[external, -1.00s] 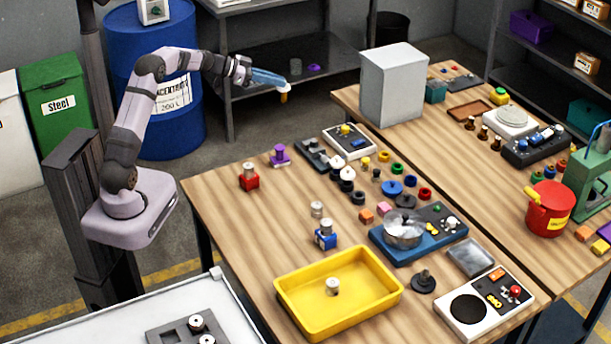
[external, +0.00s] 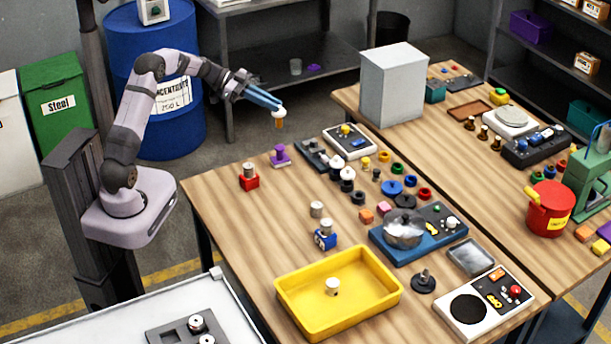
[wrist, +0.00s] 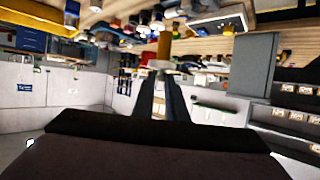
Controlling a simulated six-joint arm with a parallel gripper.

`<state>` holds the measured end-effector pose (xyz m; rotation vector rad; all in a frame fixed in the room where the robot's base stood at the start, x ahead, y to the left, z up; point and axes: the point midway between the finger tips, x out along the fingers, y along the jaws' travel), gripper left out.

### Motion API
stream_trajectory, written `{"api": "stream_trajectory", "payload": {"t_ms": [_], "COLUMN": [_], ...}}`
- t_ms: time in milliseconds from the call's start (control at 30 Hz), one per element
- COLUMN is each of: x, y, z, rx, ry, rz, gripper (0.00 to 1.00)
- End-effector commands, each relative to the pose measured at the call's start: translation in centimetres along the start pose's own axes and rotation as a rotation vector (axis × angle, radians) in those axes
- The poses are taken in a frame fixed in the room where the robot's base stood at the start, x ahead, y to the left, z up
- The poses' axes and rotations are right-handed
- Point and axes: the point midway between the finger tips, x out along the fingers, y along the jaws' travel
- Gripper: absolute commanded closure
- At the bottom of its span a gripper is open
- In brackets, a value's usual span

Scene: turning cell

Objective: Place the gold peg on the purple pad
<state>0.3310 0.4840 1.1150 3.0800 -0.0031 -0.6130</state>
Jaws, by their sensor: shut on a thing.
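My gripper (external: 276,106) is shut on the gold peg (external: 279,120), whose upper part is pale and lower part gold. It holds the peg in the air behind the wooden table's back left edge, clear of any surface. In the wrist view the gold peg (wrist: 165,46) sticks out past the fingertips. A purple pad (external: 280,161) lies on the table near its back left edge, below the held peg in the picture. A purple upright piece shows on top of it. Whether that piece is separate from the pad I cannot tell.
A red block with a metal cylinder (external: 249,177) stands left of the purple pad. A dark tray (external: 312,153) and a pale control box (external: 349,141) lie to its right. A yellow tray (external: 290,304) is at the front. Table space in front of the pad is clear.

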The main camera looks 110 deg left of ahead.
Motion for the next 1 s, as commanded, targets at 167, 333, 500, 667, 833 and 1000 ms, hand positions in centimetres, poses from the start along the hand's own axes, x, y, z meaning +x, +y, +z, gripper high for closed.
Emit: {"api": "stream_trajectory", "payload": {"t_ms": [167, 333, 500, 667, 833, 1000], "x": [1.0, 1.5, 1.6, 2.2, 2.9, 3.0], "y": [0.0, -0.1, -0.1, -0.1, -0.1, -0.1], "z": [2.4, 3.5, 3.8, 5.3, 6.9, 7.1], "rx": [-0.005, 0.0, 0.0, -0.004, -0.001, 0.001], "ry": [0.001, 0.002, 0.002, 0.002, 0.001, 0.002], "rz": [0.0, -0.001, -0.002, -0.001, -0.002, -0.003], "gripper": [1.0, 1.0, 1.0, 1.0, 1.0, 1.0]}}
